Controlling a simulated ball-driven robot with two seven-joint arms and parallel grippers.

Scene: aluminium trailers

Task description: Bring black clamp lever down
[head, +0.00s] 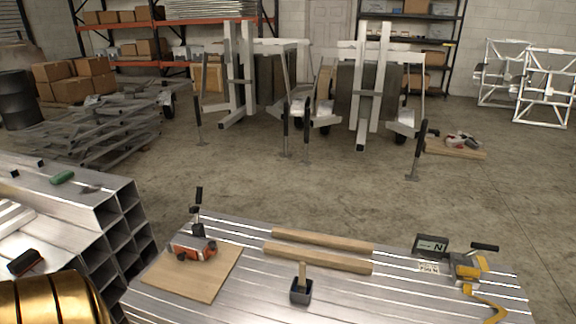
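A black clamp lever (199,194) stands upright at the back left of the slatted aluminium table (222,305). Its dark base (197,229) sits at the table's back edge, just behind an orange and grey tool (194,248). At the table's right, a yellow tool (467,271) has a black handle (485,247) sticking out about level to the right. Neither of my grippers is in view, and nothing is seen touching the lever.
A wooden board (190,280) lies under the orange tool. Two wooden strips (318,258), a small dark block with a wooden handle (301,290) and a dark display box (431,245) are on the table. Stacked square tubes (115,222) stand left. Trailer frames (372,90) stand behind open floor.

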